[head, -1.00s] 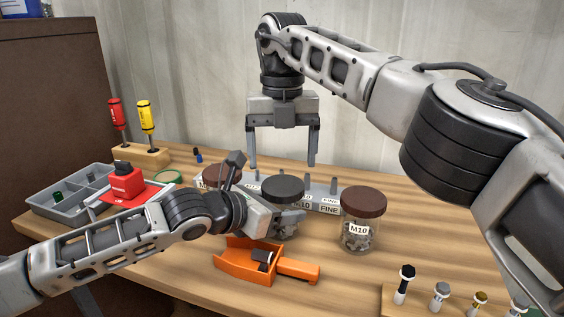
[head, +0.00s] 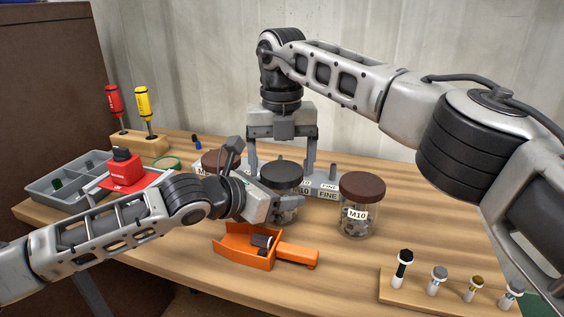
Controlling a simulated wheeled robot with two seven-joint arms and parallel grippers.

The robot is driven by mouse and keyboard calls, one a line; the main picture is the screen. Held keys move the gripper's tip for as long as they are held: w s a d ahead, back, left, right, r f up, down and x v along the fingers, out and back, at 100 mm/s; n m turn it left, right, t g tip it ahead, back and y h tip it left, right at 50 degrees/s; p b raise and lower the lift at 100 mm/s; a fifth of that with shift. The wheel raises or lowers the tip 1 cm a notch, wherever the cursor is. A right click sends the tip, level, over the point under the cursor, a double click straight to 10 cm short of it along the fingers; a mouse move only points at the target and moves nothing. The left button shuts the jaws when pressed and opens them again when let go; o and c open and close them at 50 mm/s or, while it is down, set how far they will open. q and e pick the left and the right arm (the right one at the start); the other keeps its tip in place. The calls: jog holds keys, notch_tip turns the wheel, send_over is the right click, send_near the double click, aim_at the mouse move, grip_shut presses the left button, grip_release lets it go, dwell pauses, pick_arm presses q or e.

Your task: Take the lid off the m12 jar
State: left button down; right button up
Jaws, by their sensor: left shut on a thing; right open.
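A clear jar with a black lid (head: 281,175) stands upright mid-table. Its label is hidden, so I cannot read whether it is the M12 jar. My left gripper (head: 268,203) is shut on this jar's body from the left, below the lid; its fingertips are partly hidden. My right gripper (head: 281,168) points down, open and empty, with its fingers on either side of the black lid in the picture, seemingly above and behind it. A jar with a brown lid (head: 214,160) is mostly hidden behind my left gripper. The jar labelled M10 (head: 357,215) has a brown lid and stands to the right.
An orange scoop (head: 248,250) lies in front of the jars. A bolt stand (head: 440,296) is front right. A grey tray (head: 45,190), a red tool (head: 125,170) and a screwdriver block (head: 140,142) are left.

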jog(key=shift+f, duration=0.35)
jog(key=c, duration=0.8)
jog(key=n, duration=0.3)
jog(key=o, duration=1)
jog(key=shift+o, duration=0.2)
jog(key=shift+s, duration=0.1)
